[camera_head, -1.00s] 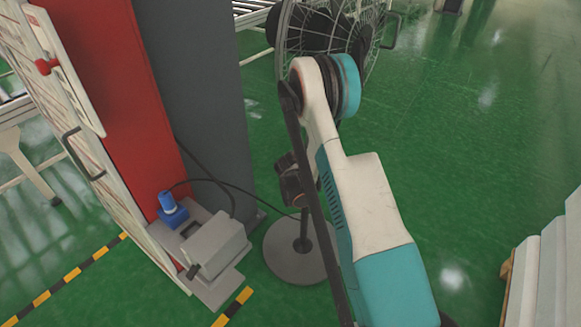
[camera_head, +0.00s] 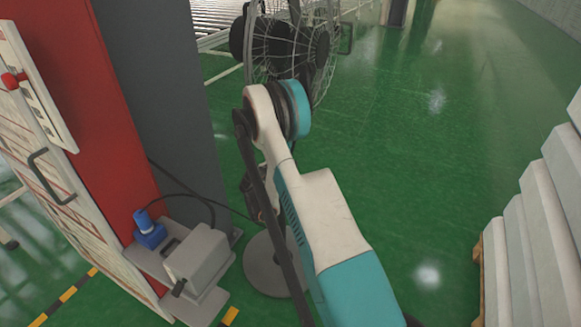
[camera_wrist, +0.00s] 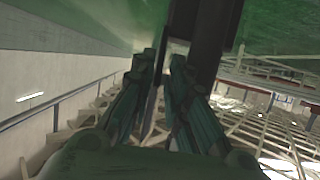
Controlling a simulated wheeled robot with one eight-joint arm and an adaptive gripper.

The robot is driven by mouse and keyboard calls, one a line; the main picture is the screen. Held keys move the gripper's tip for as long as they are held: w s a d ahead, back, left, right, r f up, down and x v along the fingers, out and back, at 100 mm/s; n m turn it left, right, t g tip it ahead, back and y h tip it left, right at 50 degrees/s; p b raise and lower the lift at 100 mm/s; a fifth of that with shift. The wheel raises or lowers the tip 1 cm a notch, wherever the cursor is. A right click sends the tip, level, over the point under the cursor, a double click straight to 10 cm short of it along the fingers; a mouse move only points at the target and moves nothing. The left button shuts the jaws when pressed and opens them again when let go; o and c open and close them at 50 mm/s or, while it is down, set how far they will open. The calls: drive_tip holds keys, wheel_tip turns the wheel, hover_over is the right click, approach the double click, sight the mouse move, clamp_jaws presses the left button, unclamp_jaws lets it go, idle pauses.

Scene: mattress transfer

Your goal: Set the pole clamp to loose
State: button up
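The black wire-cage fan (camera_head: 290,45) stands beyond my arm. Its round grey base (camera_head: 264,270) is on the floor, and my arm hides much of its pole. A dark boxy part (camera_head: 253,195) shows left of my arm at pole height; I cannot tell if it is the clamp or my gripper's end. In the wrist view, my gripper (camera_wrist: 163,62) has its two teal fingers apart. A thin dark piece (camera_wrist: 152,108) lies between them, nearer the left finger; contact is unclear. A dark upright pole (camera_wrist: 207,45) rises just beyond the fingertips. The clamp's setting cannot be read.
A red and grey cabinet (camera_head: 165,90) stands left, with a grey box (camera_head: 198,256) and blue connector (camera_head: 149,232) at its foot. A black cable runs from there towards the fan. Pale stacked slabs (camera_head: 540,220) stand right. The green floor between is clear.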

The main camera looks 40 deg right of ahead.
drive_tip(key=shift+b+x, duration=0.5)
drive_tip(key=shift+x, duration=1.65)
clamp_jaws()
drive_tip(key=shift+r, duration=0.15)
drive_tip(key=shift+s+a+r+g+y+p, duration=0.1)
drive_tip(key=shift+g+y+p, duration=0.2)
drive_tip(key=shift+y+p, duration=0.45)
drive_tip(key=shift+a+f+g+y+p, duration=0.1)
drive_tip(key=shift+g+y+p, duration=0.2)
drive_tip(key=shift+y, duration=0.45)
drive_tip(key=shift+a+f+g+y+p, duration=0.1)
drive_tip(key=shift+g+y+p, duration=0.15)
drive_tip(key=shift+y, duration=0.45)
